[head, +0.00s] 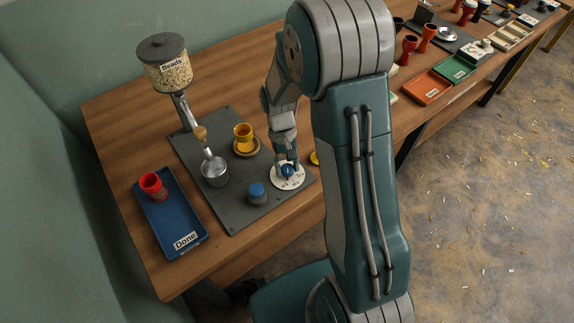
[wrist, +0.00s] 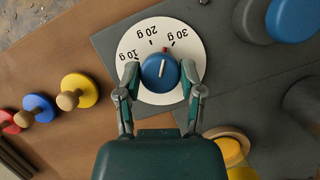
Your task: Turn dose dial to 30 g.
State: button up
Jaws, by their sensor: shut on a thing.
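The dose dial is a white disc (wrist: 131,45) marked 10 g, 20 g and 30 g, with a blue knob (wrist: 160,72) at its middle. A white line on the knob and a red mark (wrist: 165,48) at its rim point between the 20 g and 30 g ticks, nearer 30 g. My gripper (wrist: 160,80) is shut on the knob, one finger on each side. In the head view the disc (head: 287,184) lies at the front right of the dark plate, and my gripper (head: 287,168) partly hides the knob.
A blue button (head: 257,190) stands left of the dial. A yellow drum (head: 243,132) stands on a round wooden base behind it. A red drum (head: 151,183) is in the blue Done tray (head: 180,228).

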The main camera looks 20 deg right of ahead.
jog(key=shift+w+m+y, duration=0.1)
jog(key=shift+m+y, duration=0.4)
jog(key=shift+m, duration=0.7)
jog(key=o, duration=1.2)
jog(key=v, duration=1.2)
